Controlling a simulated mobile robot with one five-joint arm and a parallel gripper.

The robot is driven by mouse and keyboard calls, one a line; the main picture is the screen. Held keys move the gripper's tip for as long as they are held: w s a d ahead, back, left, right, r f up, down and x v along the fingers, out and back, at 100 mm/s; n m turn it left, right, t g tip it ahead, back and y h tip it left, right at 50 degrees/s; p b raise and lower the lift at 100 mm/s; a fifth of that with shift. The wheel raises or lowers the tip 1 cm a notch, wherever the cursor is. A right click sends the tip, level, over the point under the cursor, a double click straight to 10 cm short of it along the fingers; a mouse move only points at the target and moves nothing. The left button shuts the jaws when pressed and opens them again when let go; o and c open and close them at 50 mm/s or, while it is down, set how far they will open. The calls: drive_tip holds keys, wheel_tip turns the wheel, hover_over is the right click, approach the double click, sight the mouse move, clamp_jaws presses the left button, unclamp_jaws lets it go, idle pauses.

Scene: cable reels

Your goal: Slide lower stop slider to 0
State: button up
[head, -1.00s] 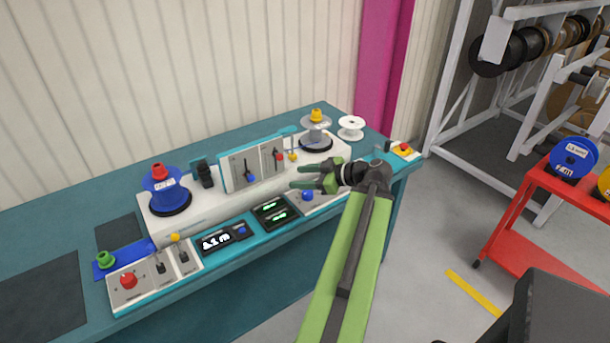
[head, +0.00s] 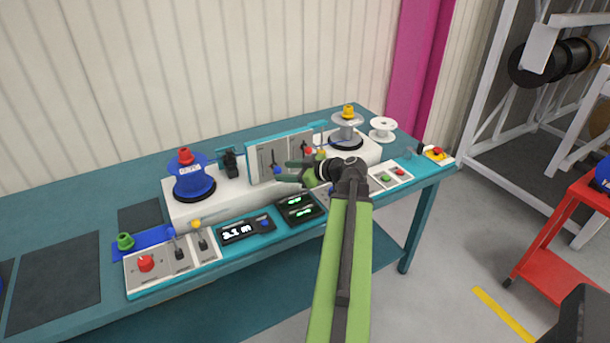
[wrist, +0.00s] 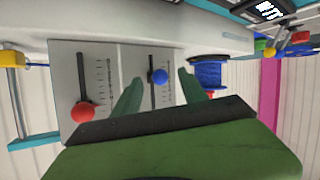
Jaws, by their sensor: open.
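The upright slider panel (head: 257,163) stands on the white unit and carries two slot sliders with scales. One has a blue knob (head: 277,170), the other a red knob (head: 308,151). In the wrist view the blue knob (wrist: 158,76) lies between my two green fingers, and the red knob (wrist: 82,110) is outside them to the left. My gripper (head: 290,170) is open in front of the panel; it also shows in the wrist view (wrist: 160,78). I cannot tell whether the fingers touch the blue knob. The scale labels are too small to read.
A blue reel (head: 191,178) stands left of the panel and a clear spool (head: 347,128) right of it. Control boxes with a red button (head: 146,264) and a display (head: 246,231) line the front edge. A red cart (head: 565,215) stands at the right.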

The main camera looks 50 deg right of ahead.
drive_tip(key=shift+w+a+f, duration=0.1)
drive_tip(key=shift+w+f, duration=0.05)
drive_tip(key=shift+w, duration=0.4)
clamp_jaws()
drive_tip(key=c, duration=0.6)
unclamp_jaws()
clamp_jaws()
drive_tip(key=shift+f, duration=0.15)
